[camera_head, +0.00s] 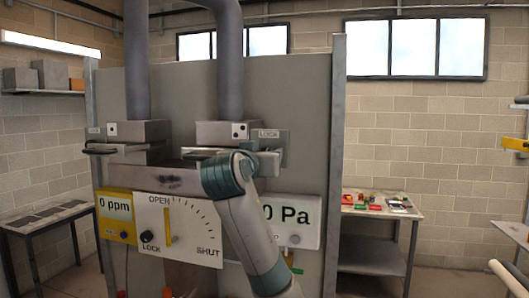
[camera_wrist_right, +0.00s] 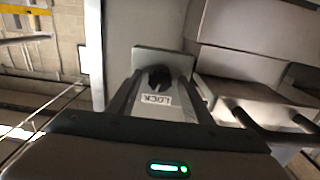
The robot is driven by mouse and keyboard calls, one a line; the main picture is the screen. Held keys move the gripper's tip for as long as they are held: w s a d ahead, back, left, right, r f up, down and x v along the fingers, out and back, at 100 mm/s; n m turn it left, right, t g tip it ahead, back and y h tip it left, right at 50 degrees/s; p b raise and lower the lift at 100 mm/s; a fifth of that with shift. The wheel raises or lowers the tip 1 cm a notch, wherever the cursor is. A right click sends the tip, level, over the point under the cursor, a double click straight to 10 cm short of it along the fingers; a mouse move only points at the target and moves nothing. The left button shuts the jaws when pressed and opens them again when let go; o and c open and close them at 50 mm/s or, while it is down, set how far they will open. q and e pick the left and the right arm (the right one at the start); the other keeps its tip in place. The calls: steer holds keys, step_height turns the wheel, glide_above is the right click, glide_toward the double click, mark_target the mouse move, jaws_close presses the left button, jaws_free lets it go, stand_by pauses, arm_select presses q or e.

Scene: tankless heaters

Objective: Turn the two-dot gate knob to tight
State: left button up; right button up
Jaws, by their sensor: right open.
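The two-dot gate housing (camera_head: 222,132) is the right one of two grey boxes under the pipes, with a small dotted plate on its front; I cannot count the dots clearly. A grey plate marked LOCK (camera_head: 268,134) sits at its right side. In the right wrist view a black knob (camera_wrist_right: 159,75) stands on the plate, above the LOCK label (camera_wrist_right: 156,99). My right gripper (camera_wrist_right: 162,84) is open, with its fingers on either side of the knob; contact cannot be told. In the head view my right arm hides the knob and fingertips. My left gripper is not in view.
A second gate housing (camera_head: 138,132) with a handle stands to the left. Below are a dial panel (camera_head: 180,228) marked OPEN, SHUT and LOCK, a yellow ppm meter (camera_head: 117,214) and a Pa display (camera_head: 306,222). A side table (camera_head: 372,240) with small coloured items stands right.

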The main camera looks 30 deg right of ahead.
steer(key=c, duration=1.1)
steer(key=shift+o, duration=0.2)
steer(key=shift+s+d+f+m+b, duration=0.15)
steer(key=shift+m+b, duration=2.75)
steer(key=shift+m, duration=2.05)
steer(key=shift+w+a+f+m+b, duration=0.1)
steer(key=shift+m+b, duration=2.8)
steer(key=shift+m, duration=2.05)
